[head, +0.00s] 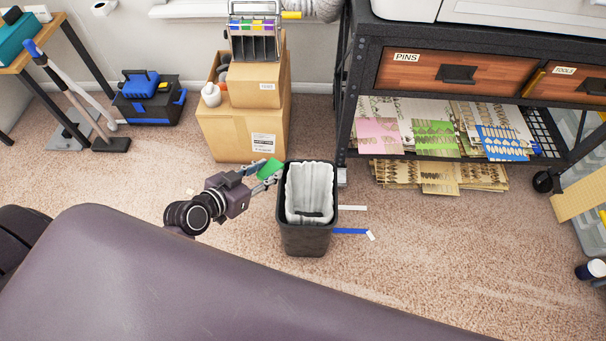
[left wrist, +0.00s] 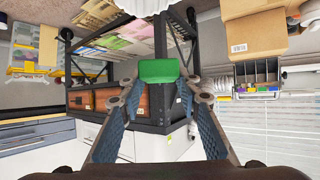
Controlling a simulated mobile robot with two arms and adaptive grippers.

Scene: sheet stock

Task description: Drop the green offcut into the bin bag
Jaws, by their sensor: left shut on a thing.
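The green offcut (head: 270,168) is a small flat piece held in my left gripper (head: 262,174). In the left wrist view the green offcut (left wrist: 159,71) sits between the fingertips of my left gripper (left wrist: 162,88), which is shut on it. The bin bag (head: 312,188) is a pale liner inside a black bin (head: 306,240) on the floor. In the head view the gripper and offcut are just left of the bin's far left rim, not over the bag's opening. Their height above the rim is hard to tell. My right gripper is not in view.
Cardboard boxes (head: 224,132) stand behind the bin, with a rack of coloured labels (head: 254,30) on top. A black shelf unit (head: 345,110) with drawers and paper sheets stands at the right. Blue and white scraps (head: 350,231) lie beside the bin. Carpet in front is clear.

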